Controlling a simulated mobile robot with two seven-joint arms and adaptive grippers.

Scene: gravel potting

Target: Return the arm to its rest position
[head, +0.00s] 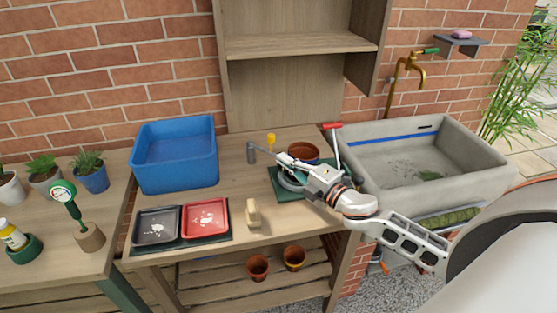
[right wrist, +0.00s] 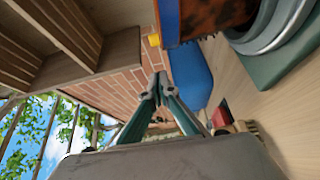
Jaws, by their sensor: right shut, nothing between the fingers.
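My right arm reaches in from the lower right in the head view. Its gripper (head: 281,157) is above the potting bench, beside a terracotta pot (head: 304,151) on a dark green mat (head: 279,191). In the right wrist view the fingers (right wrist: 160,78) are together, with nothing between them. In that view the pot (right wrist: 216,18), a grey ring-shaped dish (right wrist: 272,27) and the mat (right wrist: 290,62) lie to the upper right, apart from the fingers. My left gripper is not in view.
A blue bin (head: 175,180) stands at the back left of the bench, with black (head: 157,227) and red (head: 206,218) trays in front. A stone sink (head: 480,165) is at the right, with a red-handled tool (head: 333,127) near its left edge.

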